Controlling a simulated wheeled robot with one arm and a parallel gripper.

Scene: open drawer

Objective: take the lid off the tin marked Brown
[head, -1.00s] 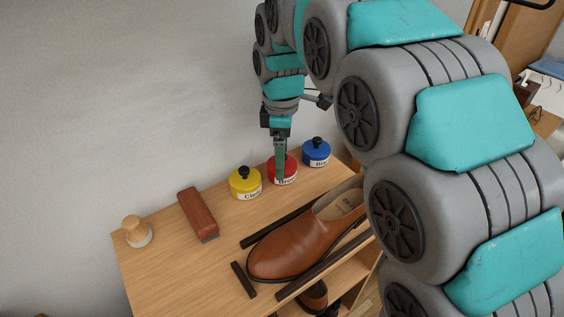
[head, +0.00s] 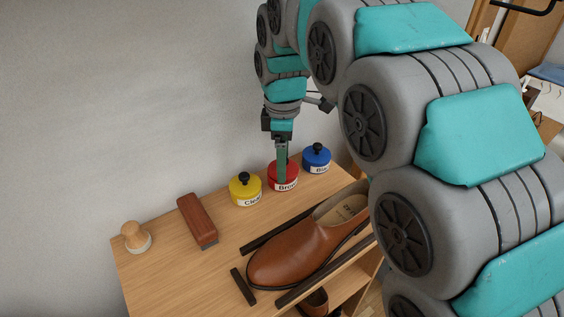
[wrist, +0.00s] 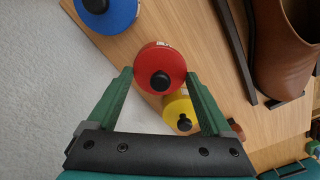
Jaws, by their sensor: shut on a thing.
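The red tin marked Brown (head: 289,187) stands on the wooden top between the yellow and blue tins. My gripper (head: 281,179) reaches down to it from above, and a green finger covers part of its front. In the wrist view, the round red lid (wrist: 172,57) with its black knob (wrist: 160,81) lies between the two fingertips of my gripper (wrist: 159,75). The fingers are shut on the lid's sides. The finger hides the knob in the head view. I cannot tell whether there is a gap between lid and tin.
The yellow tin (head: 244,191) is close on the left, the blue tin (head: 316,161) on the right. A brown shoe (head: 300,252) lies in front between dark strips. A brush (head: 197,220) and a wooden-knobbed object (head: 135,237) stand left, with bare wood between. The wall is behind.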

